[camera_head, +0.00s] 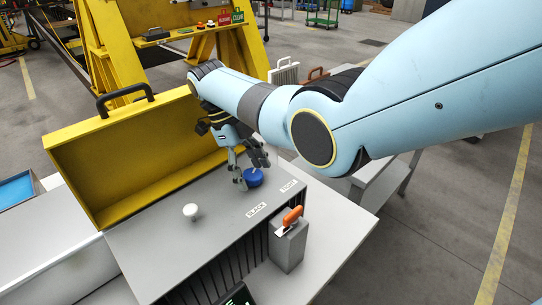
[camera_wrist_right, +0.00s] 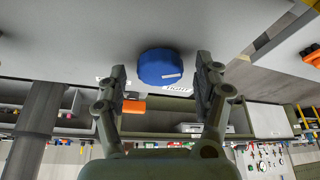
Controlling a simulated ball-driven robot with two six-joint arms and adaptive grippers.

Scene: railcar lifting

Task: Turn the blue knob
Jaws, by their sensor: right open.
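The blue knob (camera_head: 254,177) sits on the grey top of the box, near the printed labels SLACK (camera_head: 256,209) and TIGHT (camera_head: 289,186). In the right wrist view the knob (camera_wrist_right: 158,67) is round with a pale mark on its face, just beyond and between my fingertips. My right gripper (camera_head: 249,172) reaches down at the knob from above; it also shows in the right wrist view (camera_wrist_right: 160,80), open, one finger on each side. I cannot tell whether a finger touches the knob. My left gripper is not in view.
A white knob (camera_head: 190,211) stands left on the same grey top (camera_head: 150,250). A raised yellow lid (camera_head: 130,165) stands behind it. An orange-handled lever (camera_head: 291,218) stands at the front right. A yellow frame (camera_head: 115,50) rises at the back.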

